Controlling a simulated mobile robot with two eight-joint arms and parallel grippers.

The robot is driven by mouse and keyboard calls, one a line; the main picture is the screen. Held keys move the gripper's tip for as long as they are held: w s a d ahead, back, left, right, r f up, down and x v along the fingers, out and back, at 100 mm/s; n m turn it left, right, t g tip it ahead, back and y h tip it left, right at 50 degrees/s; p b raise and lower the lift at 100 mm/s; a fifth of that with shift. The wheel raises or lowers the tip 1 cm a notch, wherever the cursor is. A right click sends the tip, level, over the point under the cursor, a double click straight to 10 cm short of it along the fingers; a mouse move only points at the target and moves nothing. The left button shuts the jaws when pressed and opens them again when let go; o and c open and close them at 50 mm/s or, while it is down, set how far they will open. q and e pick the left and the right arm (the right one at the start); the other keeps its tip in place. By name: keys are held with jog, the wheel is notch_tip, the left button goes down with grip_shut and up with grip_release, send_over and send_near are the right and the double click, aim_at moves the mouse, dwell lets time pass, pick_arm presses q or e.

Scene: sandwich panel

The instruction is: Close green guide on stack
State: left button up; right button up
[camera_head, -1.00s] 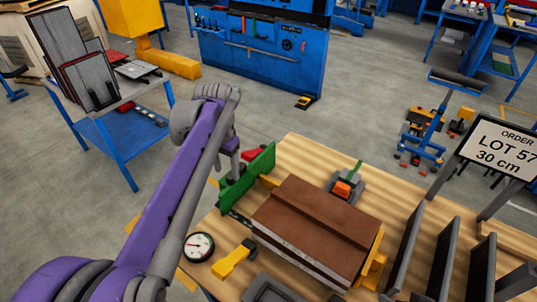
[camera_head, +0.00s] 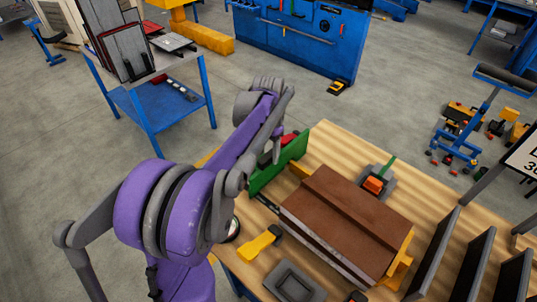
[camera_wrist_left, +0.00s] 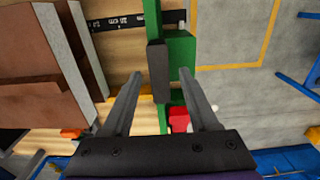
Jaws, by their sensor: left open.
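The green guide (camera_head: 283,166) stands upright at the table's left edge, apart from the stack. The stack (camera_head: 345,215) of brown-topped panels lies to its right. In the left wrist view, the stack (camera_wrist_left: 40,62) is at left and the guide (camera_wrist_left: 180,52) at centre, with a gap of bare wood and a ruler strip between them. My left gripper (camera_wrist_left: 161,74) is open, its fingers on either side of a dark grey grip (camera_wrist_left: 158,68) on the guide. In the head view my left gripper (camera_head: 270,152) hangs at the guide's outer side, partly hidden by my arm.
A yellow clamp (camera_head: 260,242) and a grey tray (camera_head: 294,284) lie at the front of the table. A grey-orange fixture (camera_head: 376,181) sits behind the stack. Grey upright dividers (camera_head: 433,250) stand at right. A blue cart (camera_head: 180,110) stands beyond at left.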

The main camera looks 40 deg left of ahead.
pick_arm(q)
jog(key=shift+f, duration=0.6)
grip_shut()
dwell(1.1)
